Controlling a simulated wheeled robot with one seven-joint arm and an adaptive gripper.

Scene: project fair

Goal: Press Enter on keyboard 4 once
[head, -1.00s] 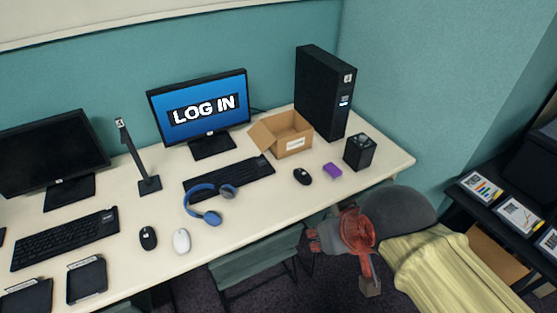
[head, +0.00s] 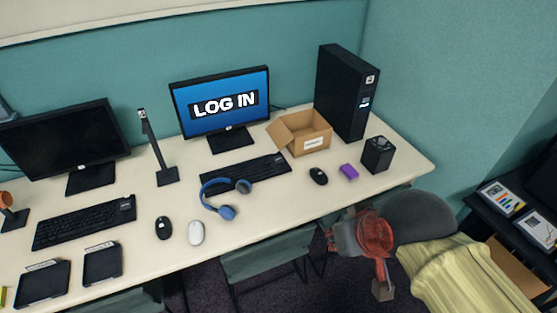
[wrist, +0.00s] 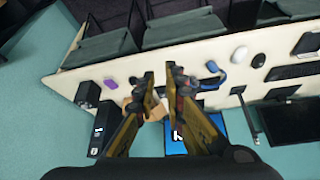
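A black keyboard (head: 262,167) lies in front of the lit monitor (head: 220,103) that reads LOG IN. The black computer tower (head: 337,95) to its right carries a tag that seems to read 4; I see no number on the keyboard itself. Blue headphones (head: 222,208) rest against the keyboard's left end and partly cover it. The keyboard's right end is uncovered, but the Enter key is too small to make out. In the wrist view my gripper (wrist: 160,72) is open, its fingers apart with nothing between them, and hides part of the desk.
An open cardboard box (head: 305,132) stands just right behind the keyboard. A second keyboard (head: 85,221) lies left. A chair (head: 265,260) stands at the desk's front.

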